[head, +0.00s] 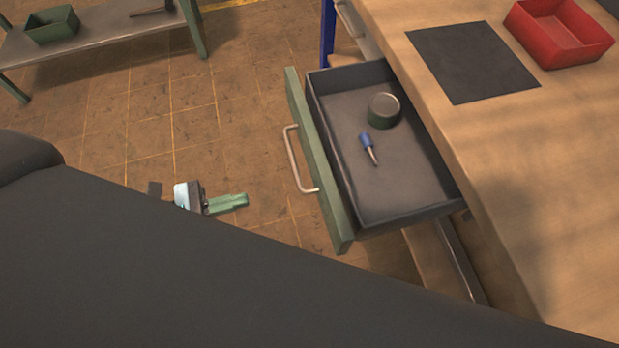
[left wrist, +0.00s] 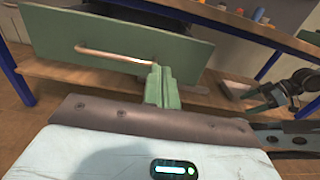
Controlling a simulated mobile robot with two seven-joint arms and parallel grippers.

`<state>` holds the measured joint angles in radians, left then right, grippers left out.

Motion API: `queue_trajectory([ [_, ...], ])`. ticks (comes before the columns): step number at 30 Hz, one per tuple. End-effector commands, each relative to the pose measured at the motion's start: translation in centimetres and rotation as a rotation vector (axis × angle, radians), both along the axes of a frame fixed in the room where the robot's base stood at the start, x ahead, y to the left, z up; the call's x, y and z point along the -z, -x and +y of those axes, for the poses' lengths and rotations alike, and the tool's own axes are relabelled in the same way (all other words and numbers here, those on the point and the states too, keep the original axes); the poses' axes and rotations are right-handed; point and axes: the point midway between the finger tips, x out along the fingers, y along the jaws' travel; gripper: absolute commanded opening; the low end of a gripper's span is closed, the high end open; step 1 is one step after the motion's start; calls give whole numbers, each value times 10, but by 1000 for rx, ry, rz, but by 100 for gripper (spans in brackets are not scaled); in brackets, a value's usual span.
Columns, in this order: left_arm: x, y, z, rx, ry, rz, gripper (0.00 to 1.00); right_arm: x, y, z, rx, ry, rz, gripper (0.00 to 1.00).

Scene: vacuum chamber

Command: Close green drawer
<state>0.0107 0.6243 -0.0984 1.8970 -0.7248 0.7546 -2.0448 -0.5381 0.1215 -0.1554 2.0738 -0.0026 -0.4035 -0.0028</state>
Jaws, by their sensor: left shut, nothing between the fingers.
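The green drawer (head: 318,165) is pulled out of the workbench, its green front facing left in the head view. A metal bar handle (head: 298,160) is on that front. Inside lie a dark round can (head: 384,109) and a blue-handled screwdriver (head: 368,147). My left gripper (head: 242,201) is shut and empty, left of the drawer front with a gap. In the left wrist view its green fingers (left wrist: 160,85) point toward the drawer front (left wrist: 115,45), overlapping the right end of the handle (left wrist: 100,54). My right gripper (left wrist: 276,97) seems to show at the right there; its jaw state is unclear.
The wooden workbench top (head: 465,135) holds a black mat (head: 472,62) and a red bin (head: 560,32). A low shelf table (head: 100,40) with a green bin (head: 52,26) stands at upper left. Tiled floor left of the drawer is clear. My dark arm covers the lower left.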

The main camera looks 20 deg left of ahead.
Motion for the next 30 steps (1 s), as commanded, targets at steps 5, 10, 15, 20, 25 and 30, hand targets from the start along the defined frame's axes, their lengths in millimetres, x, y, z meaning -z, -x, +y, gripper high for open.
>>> queue_trajectory([
  [5, -1, -1, -2, 2, 1, -2, 0, -1, -1, 1, 2, -1, -1, 94],
  [10, -2, -10, -15, 1, 3, -2, 0, -4, -2, 2, 7, -5, -4, 94],
  [15, -3, -28, -39, 1, 3, -3, 0, -9, -3, 3, 14, -9, -8, 94],
  [20, -3, -45, -65, 1, 2, -4, 0, -13, 0, 3, 15, -10, -4, 94],
  [25, -3, -61, -89, 0, 2, -2, 0, -17, 2, 3, 15, -10, -2, 94],
  [30, -2, -73, -107, -1, 1, -1, 0, -20, 1, 3, 12, -9, -5, 94],
])
